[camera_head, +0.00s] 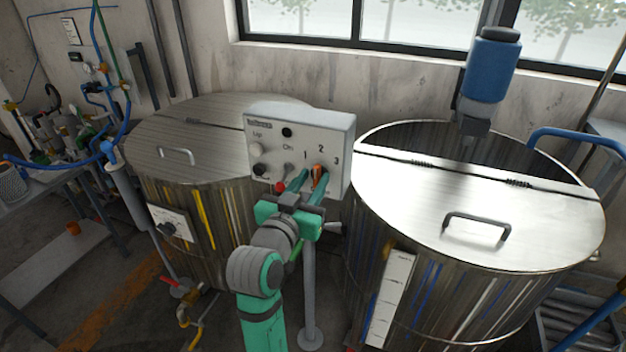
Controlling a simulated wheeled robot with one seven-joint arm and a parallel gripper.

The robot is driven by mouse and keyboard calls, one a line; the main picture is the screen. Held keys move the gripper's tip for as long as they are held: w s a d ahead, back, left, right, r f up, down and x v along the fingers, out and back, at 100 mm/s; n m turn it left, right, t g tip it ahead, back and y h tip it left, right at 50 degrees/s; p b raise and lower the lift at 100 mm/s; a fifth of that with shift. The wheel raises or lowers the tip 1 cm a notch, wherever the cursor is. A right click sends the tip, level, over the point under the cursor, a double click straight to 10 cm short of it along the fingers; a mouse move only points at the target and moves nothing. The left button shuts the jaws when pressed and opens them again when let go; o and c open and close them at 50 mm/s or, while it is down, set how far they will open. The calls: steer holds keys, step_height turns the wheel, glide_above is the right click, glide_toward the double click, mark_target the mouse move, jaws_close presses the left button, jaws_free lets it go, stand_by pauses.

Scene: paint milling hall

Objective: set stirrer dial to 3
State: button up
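The stirrer dial (319,174) is a small orange-brown knob low on the front of a white control box (285,139). The numbers 1, 2 and 3 are printed in an arc above it, with 3 at the right. My gripper (315,177) is at the dial, with one teal finger on each side of it. The fingers are apart, and the left one seems to stand clear of the knob. The right finger partly covers the knob, so I cannot tell contact there or read which number the dial points to.
The box stands on a grey post (309,290) between two steel tanks, one at left (209,160) and one at right (450,215). A red button (280,187) and a toggle switch sit left of the dial. A blue stirrer motor (490,70) rises above the right tank.

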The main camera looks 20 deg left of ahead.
steer(key=shift+w, duration=0.4)
steer(key=shift+c, duration=0.5)
jaws_close()
steer(key=m, duration=0.4)
steer(key=shift+d+m, duration=0.2)
steer(key=shift+m, duration=0.1)
steer(key=shift+d+f+m, duration=0.1)
steer(key=shift+m, duration=0.95)
steer(key=shift+d+f+m, duration=0.1)
steer(key=shift+m, duration=0.95)
